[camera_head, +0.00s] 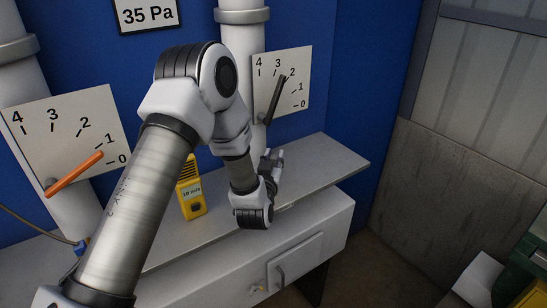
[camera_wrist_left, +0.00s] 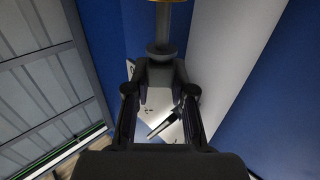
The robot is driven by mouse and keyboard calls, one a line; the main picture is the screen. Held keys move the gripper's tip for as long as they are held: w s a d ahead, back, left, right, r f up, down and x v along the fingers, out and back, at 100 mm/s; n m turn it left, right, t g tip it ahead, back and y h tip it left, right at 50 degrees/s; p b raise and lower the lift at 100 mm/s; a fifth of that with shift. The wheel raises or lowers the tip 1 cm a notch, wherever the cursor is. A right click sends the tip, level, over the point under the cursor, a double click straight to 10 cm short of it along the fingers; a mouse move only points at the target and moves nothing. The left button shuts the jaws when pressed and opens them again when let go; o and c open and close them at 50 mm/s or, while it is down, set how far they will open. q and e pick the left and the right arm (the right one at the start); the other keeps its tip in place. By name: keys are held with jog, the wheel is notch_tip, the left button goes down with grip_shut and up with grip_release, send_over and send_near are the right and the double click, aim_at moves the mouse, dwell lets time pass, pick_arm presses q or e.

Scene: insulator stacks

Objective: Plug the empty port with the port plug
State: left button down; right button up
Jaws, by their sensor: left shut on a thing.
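My left gripper (camera_head: 272,158) is above the right part of the grey bench top, below the right-hand dial panel. In the left wrist view, its two dark fingers (camera_wrist_left: 160,70) close on a dark grey stepped cylinder (camera_wrist_left: 164,35), which appears to be the port plug. A gold-brown edge shows at the top of that view, beyond the cylinder. In the head view the held piece is too small to make out. I cannot identify the empty port in either view. My right gripper is not in view.
A yellow device (camera_head: 191,190) stands on the bench (camera_head: 325,160), partly behind my arm. The left dial panel (camera_head: 75,135) has an orange lever (camera_head: 75,173). The right dial panel (camera_head: 297,75) has a dark lever (camera_head: 276,98). White pipes run up the blue wall.

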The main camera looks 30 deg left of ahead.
pick_arm(q)
jog(key=shift+f+b, duration=1.25)
jog(key=shift+f, duration=0.3)
jog(key=c, duration=0.9)
grip_release()
jog(key=shift+r, duration=0.1)
jog(key=shift+s, duration=0.1)
jog(key=v, duration=1.1)
jog(key=shift+s+d, duration=0.2)
jog(key=shift+s, duration=0.15)
